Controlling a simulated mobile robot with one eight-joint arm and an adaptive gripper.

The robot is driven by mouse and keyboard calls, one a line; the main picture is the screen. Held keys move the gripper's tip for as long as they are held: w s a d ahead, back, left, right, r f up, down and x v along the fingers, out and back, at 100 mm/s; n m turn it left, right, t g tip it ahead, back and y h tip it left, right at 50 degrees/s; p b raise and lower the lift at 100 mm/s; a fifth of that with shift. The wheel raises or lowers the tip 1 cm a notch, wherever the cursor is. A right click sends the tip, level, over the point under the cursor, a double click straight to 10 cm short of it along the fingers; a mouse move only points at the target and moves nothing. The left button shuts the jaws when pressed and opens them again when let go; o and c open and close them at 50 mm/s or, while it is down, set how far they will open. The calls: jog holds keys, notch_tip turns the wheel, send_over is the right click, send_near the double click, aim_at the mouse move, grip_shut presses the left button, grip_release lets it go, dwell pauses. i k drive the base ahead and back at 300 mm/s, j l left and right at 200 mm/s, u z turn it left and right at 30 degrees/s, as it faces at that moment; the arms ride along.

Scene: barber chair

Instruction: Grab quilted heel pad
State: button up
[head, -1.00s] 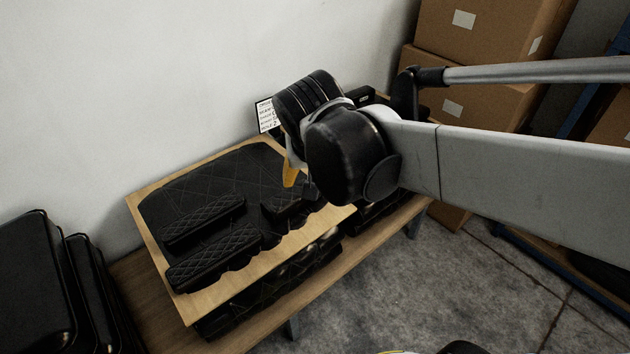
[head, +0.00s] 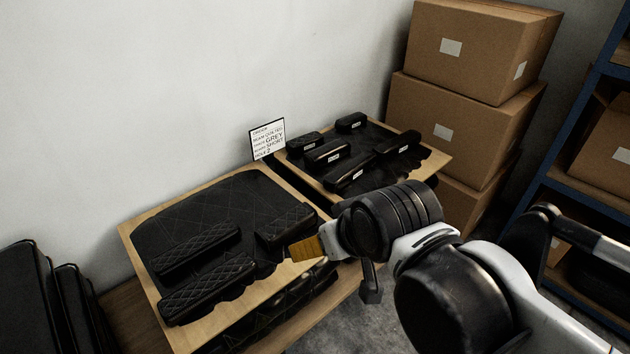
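Three black pads with diamond quilting lie on a black quilted sheet on the left wooden board (head: 141,262). Two are long: a rear one (head: 197,249) and a front one (head: 207,290). A shorter, stubbier quilted pad (head: 287,226), likely the heel pad, lies to their right. My gripper (head: 338,268) is at the board's right edge. Its fingers are spread apart with nothing visible between them. The yellow-faced finger appears just right of and below the shorter pad; whether they touch cannot be told. The other finger is dark and farther right.
A second board (head: 437,163) behind holds several smooth black labelled pads. A printed sign (head: 266,139) stands between the boards. Cardboard boxes (head: 470,112) are stacked at back right, beside a blue shelf (head: 567,126). Dark cushions (head: 32,290) stand at left, near the white wall.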

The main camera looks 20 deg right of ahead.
aim_at(303, 143)
jog(key=i+l, duration=0.2)
jog(key=l, duration=0.25)
jog(key=i+l, duration=0.2)
jog(key=l, duration=0.25)
jog(key=i+l, duration=0.25)
jog(key=l, duration=0.25)
jog(key=i+l, duration=0.2)
jog(key=l, duration=0.25)
jog(key=i+l, duration=0.2)
jog(key=l, duration=0.25)
jog(key=i+l, duration=0.2)
jog(key=l, duration=0.25)
jog(key=i+l, duration=0.25)
jog(key=l, duration=0.25)
jog(key=i+l, duration=0.2)
jog(key=l, duration=0.25)
